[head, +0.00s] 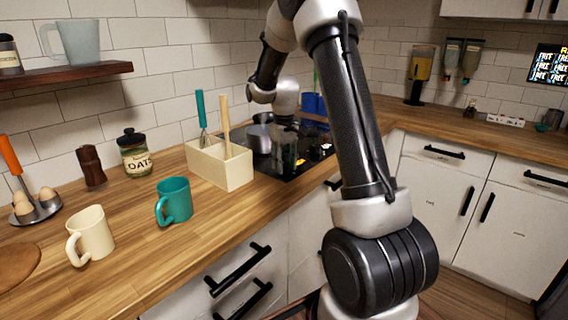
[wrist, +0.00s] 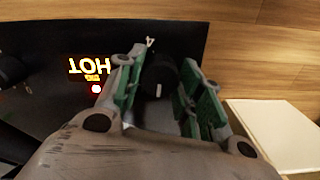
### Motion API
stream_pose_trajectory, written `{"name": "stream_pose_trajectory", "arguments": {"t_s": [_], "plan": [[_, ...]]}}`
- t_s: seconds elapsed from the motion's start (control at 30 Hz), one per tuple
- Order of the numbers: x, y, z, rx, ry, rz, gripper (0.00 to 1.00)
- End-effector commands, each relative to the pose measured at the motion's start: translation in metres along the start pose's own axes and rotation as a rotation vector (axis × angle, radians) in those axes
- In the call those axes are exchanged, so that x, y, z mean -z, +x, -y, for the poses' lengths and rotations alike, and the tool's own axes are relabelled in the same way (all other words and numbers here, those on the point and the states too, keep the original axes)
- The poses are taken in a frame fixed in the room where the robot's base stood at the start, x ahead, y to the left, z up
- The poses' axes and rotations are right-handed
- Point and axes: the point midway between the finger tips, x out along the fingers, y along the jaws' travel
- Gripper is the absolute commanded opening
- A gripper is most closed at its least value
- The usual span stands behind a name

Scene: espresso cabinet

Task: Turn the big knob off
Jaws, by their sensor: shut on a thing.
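The big knob (wrist: 160,72) is a round black knob on the black cooktop panel in the wrist view. A white line on it points toward the bottom of the picture, and a small white mark shows just above it. My gripper (wrist: 161,78) has its green-padded fingers on either side of the knob, shut on it. Left of it, lit letters (wrist: 90,67) read HOT and BIG upside down, with a red light (wrist: 96,89) glowing beside them. In the head view my arm reaches over the black cooktop (head: 290,168); the knob cannot be made out there.
A teal mug (head: 175,201), a cream mug (head: 91,235) and an oats jar (head: 134,157) stand on the counter. Another dark knob (wrist: 10,70) shows at the wrist view's left edge.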

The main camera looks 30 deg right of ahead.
Motion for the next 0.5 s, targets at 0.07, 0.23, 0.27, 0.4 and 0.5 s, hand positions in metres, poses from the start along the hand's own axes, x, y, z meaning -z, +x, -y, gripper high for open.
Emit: {"name": "stream_pose_trajectory", "arguments": {"t_s": [0.07, 0.23, 0.27, 0.4, 0.5], "plan": [[0.0001, -0.0004, -0.0002, 0.000, -0.027, -0.001, 0.12], [0.0002, -0.0004, -0.0002, 0.000, -0.068, -0.001, 0.12], [0.0002, -0.0004, -0.0002, 0.000, -0.071, -0.001, 0.12], [0.0002, -0.0004, -0.0003, 0.000, -0.080, -0.001, 0.12], [0.0001, -0.0004, -0.0003, 0.000, -0.080, -0.001, 0.12]]}}
